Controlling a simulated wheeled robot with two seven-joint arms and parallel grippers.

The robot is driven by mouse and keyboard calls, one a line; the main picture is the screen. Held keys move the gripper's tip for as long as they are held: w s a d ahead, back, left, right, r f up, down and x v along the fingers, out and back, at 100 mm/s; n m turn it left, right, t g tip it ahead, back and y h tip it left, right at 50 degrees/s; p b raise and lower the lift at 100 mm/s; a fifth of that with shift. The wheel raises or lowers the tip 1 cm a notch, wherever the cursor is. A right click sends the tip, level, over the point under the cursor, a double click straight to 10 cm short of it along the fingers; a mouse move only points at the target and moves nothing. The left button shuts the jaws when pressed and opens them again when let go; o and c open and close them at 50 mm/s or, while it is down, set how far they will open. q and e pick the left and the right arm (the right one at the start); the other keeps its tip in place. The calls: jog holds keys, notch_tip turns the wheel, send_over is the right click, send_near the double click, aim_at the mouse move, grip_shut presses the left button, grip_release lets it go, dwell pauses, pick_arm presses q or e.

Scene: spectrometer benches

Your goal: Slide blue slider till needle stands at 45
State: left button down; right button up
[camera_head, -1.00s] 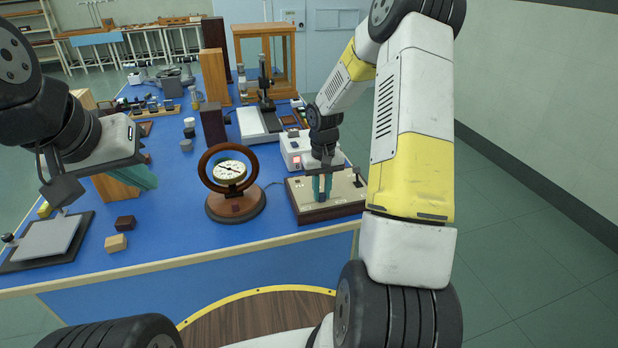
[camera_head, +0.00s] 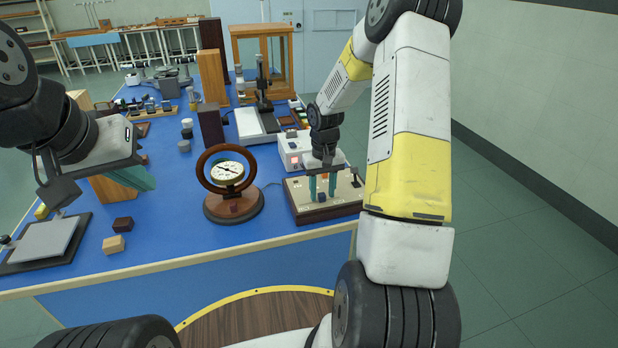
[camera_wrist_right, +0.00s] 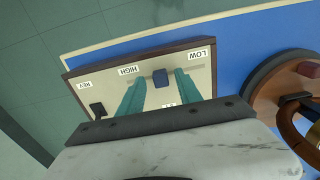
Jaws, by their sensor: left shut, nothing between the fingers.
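The blue slider (camera_head: 322,198) sits on the cream top of a wooden-edged control box (camera_head: 300,194). In the right wrist view the slider (camera_wrist_right: 160,77) is in a slot between the labels HIGH (camera_wrist_right: 128,70) and LOW (camera_wrist_right: 198,55). My right gripper (camera_head: 322,190) is open, with its teal fingers on either side of the slider and a visible gap at each side. The round white dial (camera_head: 227,172) stands in a wooden ring; its dark needle shows, but its numbers are too small to read. My left gripper (camera_head: 143,178) is shut and empty, left of the dial.
A black lever (camera_wrist_right: 97,109) stands near the REV label on the same box. A white device (camera_head: 296,150) is behind the box. Small wooden blocks (camera_head: 114,244) and a grey plate (camera_head: 44,241) lie at the left.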

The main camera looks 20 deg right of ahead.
jog(key=shift+r, duration=3.9)
jog(key=shift+r, duration=0.15)
notch_tip(320, 180, up, 7)
jog(key=t, duration=0.1)
send_over(322, 194)
jog(key=s+a, duration=0.2)
jog(key=s, duration=0.1)
jog(key=s+a+r+t, duration=0.2)
jog(key=s+r, duration=0.5)
jog(key=r, duration=0.1)
jog(key=s+a+r+t+y, duration=0.1)
jog(key=s+a+r, duration=0.1)
jog(key=s, duration=0.5)
jog(key=s+a+r+t+y, duration=0.1)
jog(key=s+a+r+t, duration=0.1)
jog(key=s, duration=0.5)
jog(key=shift+a+r, duration=0.2)
jog(key=shift+r, duration=0.45)
